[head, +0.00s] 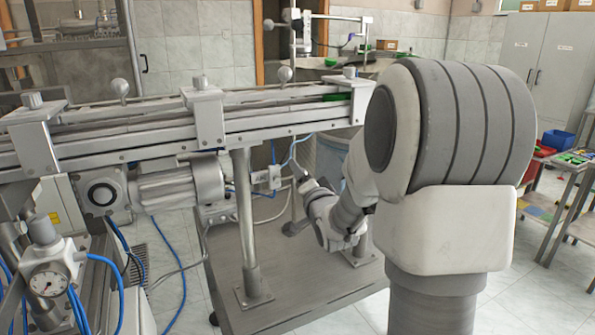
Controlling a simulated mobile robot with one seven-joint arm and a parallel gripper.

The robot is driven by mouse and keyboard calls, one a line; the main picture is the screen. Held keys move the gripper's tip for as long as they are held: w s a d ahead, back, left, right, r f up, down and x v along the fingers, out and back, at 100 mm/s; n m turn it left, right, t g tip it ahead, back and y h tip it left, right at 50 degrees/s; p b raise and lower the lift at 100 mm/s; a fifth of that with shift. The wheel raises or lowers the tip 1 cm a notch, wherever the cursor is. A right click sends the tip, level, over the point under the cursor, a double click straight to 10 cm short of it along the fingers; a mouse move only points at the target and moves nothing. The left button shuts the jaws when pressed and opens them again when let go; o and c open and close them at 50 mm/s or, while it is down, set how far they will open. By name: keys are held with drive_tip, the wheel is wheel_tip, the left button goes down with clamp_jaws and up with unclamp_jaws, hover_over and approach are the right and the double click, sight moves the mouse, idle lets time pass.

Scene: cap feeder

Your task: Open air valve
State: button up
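A regulator with a round dial gauge (48,282) and blue hoses stands at the lower left, far from my gripper. I cannot tell for sure which fitting is the air valve.
The metal conveyor (290,122) runs across above my gripper, with a motor (178,186) below it. A support post (246,225) stands on the grey base plate (300,295). Loose blue hoses hang at the left. Tables and a cabinet (550,70) stand at the right.

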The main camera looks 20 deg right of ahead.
drive_tip(key=shift+w, duration=0.25)
clamp_jaws()
idle(0.3)
idle(1.0)
